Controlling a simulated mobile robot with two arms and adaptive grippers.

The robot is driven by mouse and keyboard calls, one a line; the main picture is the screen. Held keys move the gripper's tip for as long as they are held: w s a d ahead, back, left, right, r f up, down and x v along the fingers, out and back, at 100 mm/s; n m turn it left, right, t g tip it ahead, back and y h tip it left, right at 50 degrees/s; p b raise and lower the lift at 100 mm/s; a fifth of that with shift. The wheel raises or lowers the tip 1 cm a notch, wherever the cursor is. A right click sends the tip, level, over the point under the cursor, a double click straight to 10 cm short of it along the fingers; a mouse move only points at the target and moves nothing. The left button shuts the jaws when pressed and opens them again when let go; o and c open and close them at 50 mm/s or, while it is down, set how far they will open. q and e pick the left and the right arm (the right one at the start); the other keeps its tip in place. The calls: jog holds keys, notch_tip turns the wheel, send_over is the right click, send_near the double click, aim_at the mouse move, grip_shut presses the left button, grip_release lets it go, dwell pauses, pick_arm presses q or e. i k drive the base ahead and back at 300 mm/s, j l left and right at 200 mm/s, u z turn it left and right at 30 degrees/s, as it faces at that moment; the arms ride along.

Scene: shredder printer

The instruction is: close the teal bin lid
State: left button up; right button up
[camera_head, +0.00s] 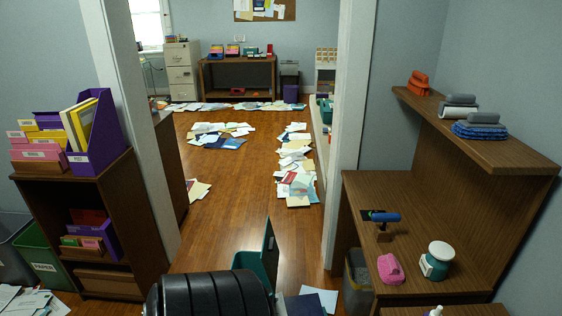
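A teal bin (246,261) stands low in the middle of the head view, in front of the doorway. Its lid (269,250) stands up on the bin's right side, raised and close to vertical. The front and lower part of the bin is hidden by a black ribbed shape at the bottom edge. Neither of my grippers is in view.
Papers and folders (314,302) lie just right of the bin. A dark wooden shelf unit (120,215) stands at the left, and a wooden desk (355,190) at the right. A grey bin (357,285) is beside the desk. Bare floor (225,210) lies beyond the bin.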

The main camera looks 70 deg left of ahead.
aim_at(269, 258)
jog(key=u, duration=1.75)
